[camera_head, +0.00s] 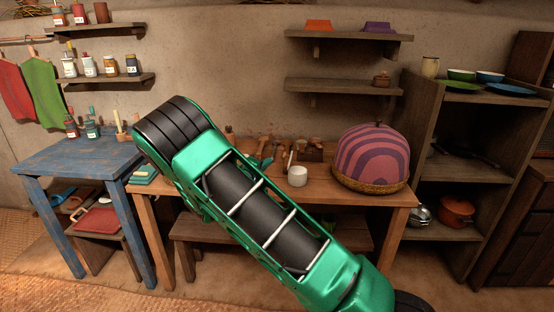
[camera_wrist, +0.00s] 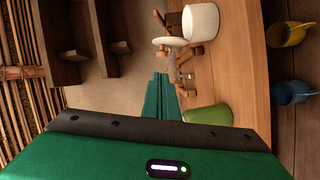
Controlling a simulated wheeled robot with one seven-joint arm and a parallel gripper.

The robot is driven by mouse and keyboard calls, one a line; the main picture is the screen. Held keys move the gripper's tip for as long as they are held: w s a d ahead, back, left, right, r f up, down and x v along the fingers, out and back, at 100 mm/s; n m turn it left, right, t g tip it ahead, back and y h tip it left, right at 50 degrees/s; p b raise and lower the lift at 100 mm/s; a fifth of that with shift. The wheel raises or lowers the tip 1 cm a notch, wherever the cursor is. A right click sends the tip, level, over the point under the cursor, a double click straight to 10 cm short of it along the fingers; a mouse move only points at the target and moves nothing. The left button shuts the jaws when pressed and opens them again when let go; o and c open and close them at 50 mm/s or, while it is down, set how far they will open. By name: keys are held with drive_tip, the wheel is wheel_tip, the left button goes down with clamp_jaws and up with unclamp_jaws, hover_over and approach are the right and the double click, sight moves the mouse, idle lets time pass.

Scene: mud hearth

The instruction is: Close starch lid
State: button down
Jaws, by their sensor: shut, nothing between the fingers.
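No starch label can be read in either view. A white pot (camera_head: 298,177) stands on the wooden table, and it also shows in the wrist view (camera_wrist: 201,22). In the wrist view a flat pale disc (camera_wrist: 170,41) is beside the pot and may be its lid; I cannot tell whether they are joined. My gripper (camera_wrist: 160,78) is shut and empty, its green fingers pointing toward the disc and the tools near it, apart from the pot.
A blue table (camera_head: 75,158) is at the left. Shelves (camera_head: 340,87) hang above. A green bowl (camera_wrist: 208,117) is close to the gripper in the wrist view.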

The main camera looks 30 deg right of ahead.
drive_tip(key=w+d+f+n+t, duration=0.1)
drive_tip(key=w+d, duration=0.4)
drive_tip(key=d, duration=0.3)
drive_tip(key=shift+w+d+f, duration=0.15)
drive_tip(key=shift+w+f, duration=0.2)
drive_tip(key=shift+w, duration=0.05)
idle(0.4)
